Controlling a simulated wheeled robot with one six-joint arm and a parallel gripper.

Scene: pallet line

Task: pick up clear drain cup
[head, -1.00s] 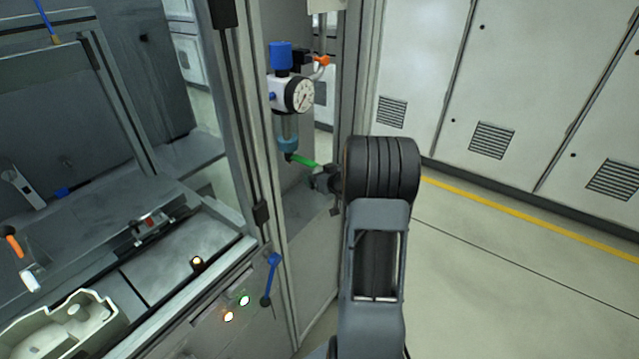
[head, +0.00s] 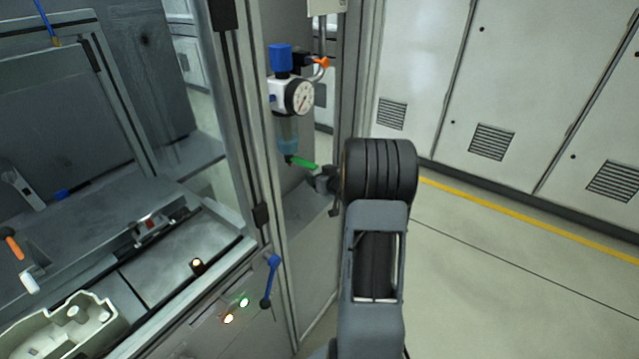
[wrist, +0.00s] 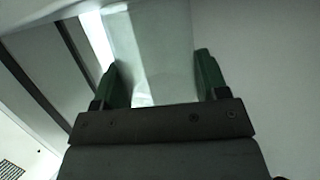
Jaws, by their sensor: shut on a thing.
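The clear drain cup (head: 288,132) is a see-through bowl with a bluish tint, directly below the gauge body of the air unit (head: 283,95). Whether it still joins the unit is too small to tell. My gripper (wrist: 158,78) is shut on the cup in the wrist view, with one green finger on each side of its clear wall (wrist: 155,50). In the head view one green finger (head: 303,163) shows at the cup's lower end. My wrist hides the rest of the gripper.
The air unit has a blue knob (head: 281,58), a round gauge (head: 300,97) and an orange fitting (head: 321,63). A machine frame post (head: 245,150) stands close on the left, with a blue-handled lever (head: 270,278) lower down. Grey cabinets (head: 515,90) line the right; the floor before them is clear.

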